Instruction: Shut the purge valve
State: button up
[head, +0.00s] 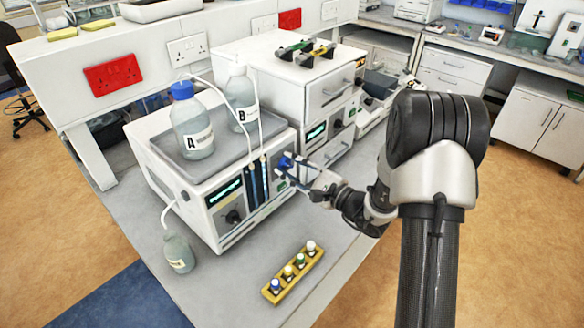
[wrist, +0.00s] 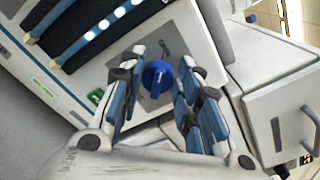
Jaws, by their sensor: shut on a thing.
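The purge valve is a blue knob (wrist: 157,78) on the pale front panel of the white pump unit (head: 205,195). In the wrist view it lies between the fingertips of my gripper (wrist: 161,72), with a small dark mark on the panel just above it. My gripper (head: 291,172) reaches the right side of the unit's front in the head view and is shut on the knob.
Bottles A (head: 192,130) and B (head: 241,98) stand in a tray on the unit, with tubing running down. A smaller bottle (head: 178,253) stands at its left. A yellow vial rack (head: 293,273) lies in front. White drawer units (head: 325,95) stand to the right.

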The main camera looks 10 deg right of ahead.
jog(key=shift+m, duration=0.4)
jog(key=shift+c, duration=0.3)
jog(key=m+p, duration=0.1)
jog(key=m, duration=0.1)
jog(key=m+p, duration=0.1)
jog(key=m, duration=0.1)
jog(key=shift+w+d+r, duration=0.15)
jog(key=shift+r, duration=0.05)
jog(key=m+p, duration=0.1)
jog(key=m, duration=0.1)
jog(key=m+p, duration=0.1)
jog(key=m, duration=0.1)
jog(key=shift+w+d+m, duration=0.1)
jog(key=shift+d+m, duration=0.1)
jog(key=shift+m, duration=0.1)
jog(key=m+p, duration=0.1)
jog(key=m, duration=0.1)
jog(key=m+p, duration=0.1)
jog(key=m, duration=0.1)
jog(key=shift+w+d, duration=0.15)
jog(key=shift+d, duration=0.05)
jog(key=shift+w+d+f+m+p, duration=0.1)
jog(key=shift+m+p, duration=0.4)
jog(key=shift+m, duration=0.6)
jog(key=shift+f+m+p, duration=0.1)
jog(key=shift+m+p, duration=0.4)
jog(key=shift+m, duration=0.6)
jog(key=o, duration=0.9)
jog(key=shift+o, duration=0.2)
